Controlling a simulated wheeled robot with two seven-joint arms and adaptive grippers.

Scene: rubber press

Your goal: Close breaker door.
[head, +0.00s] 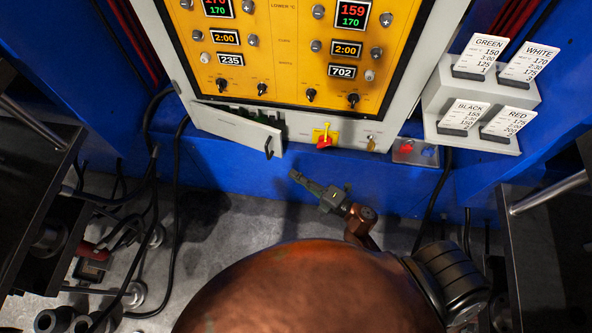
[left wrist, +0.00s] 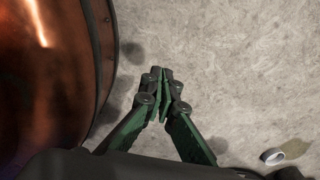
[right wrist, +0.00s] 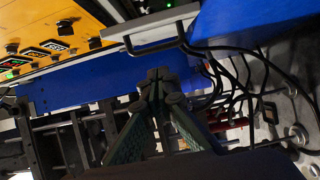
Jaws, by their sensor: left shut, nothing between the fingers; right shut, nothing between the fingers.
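The breaker door (head: 236,128) is a small pale grey panel with a dark handle, low on the left of the yellow control panel in the head view. It stands partly open, with a dark gap and dark green parts behind its top edge. My left gripper (left wrist: 162,76) is shut and empty over bare floor.
The yellow control panel (head: 290,50) with displays and knobs is above the door. A yellow and red switch (head: 324,137) sits right of it. A grey card rack (head: 480,105) is on the right. Black cables (head: 152,190) hang on the left. Dark furniture stands at both sides.

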